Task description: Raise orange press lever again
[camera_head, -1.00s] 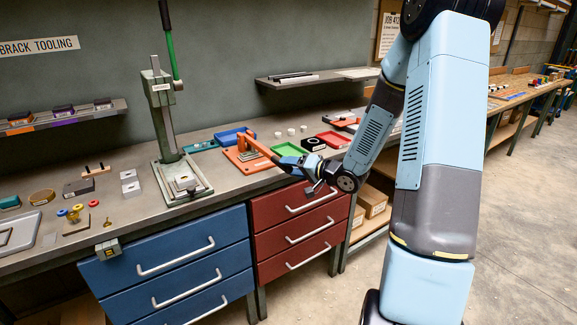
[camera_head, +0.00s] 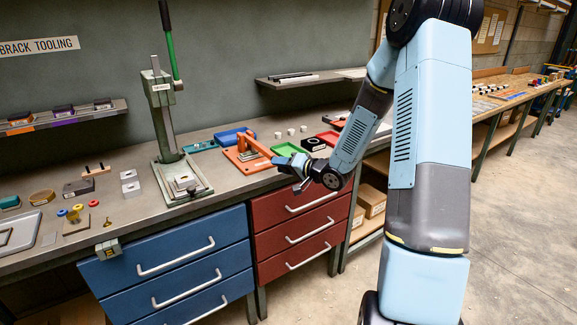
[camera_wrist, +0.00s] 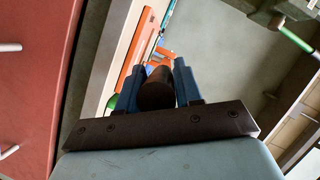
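The orange press (camera_head: 250,167) stands near the bench's front edge in the head view. Its orange lever (camera_head: 259,146) slopes down toward the front right, and its outer end meets my gripper (camera_head: 284,161). In the wrist view, a dark round handle (camera_wrist: 157,90) sits between the two blue fingers of my gripper (camera_wrist: 158,86), which appear to touch it on both sides. Orange parts of the press (camera_wrist: 134,85) show behind the fingers. The fingers hide part of the handle.
A green tray (camera_head: 287,149), a red tray (camera_head: 328,138) and a black ringed block (camera_head: 313,144) lie right of the press. A taller green-handled press (camera_head: 181,182) stands to the left. Red drawers (camera_head: 300,225) are below my gripper.

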